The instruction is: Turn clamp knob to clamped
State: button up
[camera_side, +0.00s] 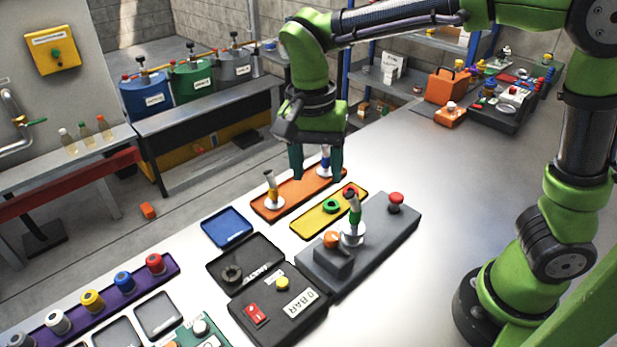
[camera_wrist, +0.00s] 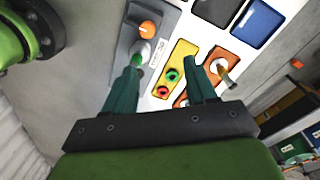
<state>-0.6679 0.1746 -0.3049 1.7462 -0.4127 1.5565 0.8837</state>
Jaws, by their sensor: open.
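The orange knob (camera_side: 332,239), which looks like the clamp knob, sits on a raised block at the near end of the grey fixture (camera_side: 385,232). It also shows at the top of the wrist view (camera_wrist: 149,28). A green-handled nozzle (camera_side: 354,212) stands upright in the fixture beside it. A red knob (camera_side: 396,200) is at the fixture's far end. My gripper (camera_side: 316,175) is open and empty, pointing down above the orange tray (camera_side: 288,203), behind the fixture and apart from the knob. In the wrist view its fingers (camera_wrist: 162,70) are spread. The knob's marking is too small to read.
A yellow tray (camera_side: 313,226) with a green and a red ring lies between the orange tray and the fixture. Nozzles stand in the orange tray. A black box (camera_side: 283,312) with a red switch stands in front. The table right of the fixture is clear.

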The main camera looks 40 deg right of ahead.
aim_at(332, 235)
jog(key=w+a+r+m+g+h, duration=0.1)
jog(key=a+m, duration=0.1)
jog(key=m, duration=0.6)
jog(key=a+r+m+g+h, duration=0.1)
jog(key=a+m+h, duration=0.15)
jog(key=m, duration=0.55)
jog(key=shift+y, duration=0.35)
jog(key=x, duration=1.6)
jog(key=shift+s+d, duration=0.1)
jog(key=shift+s, duration=0.15)
grip_shut()
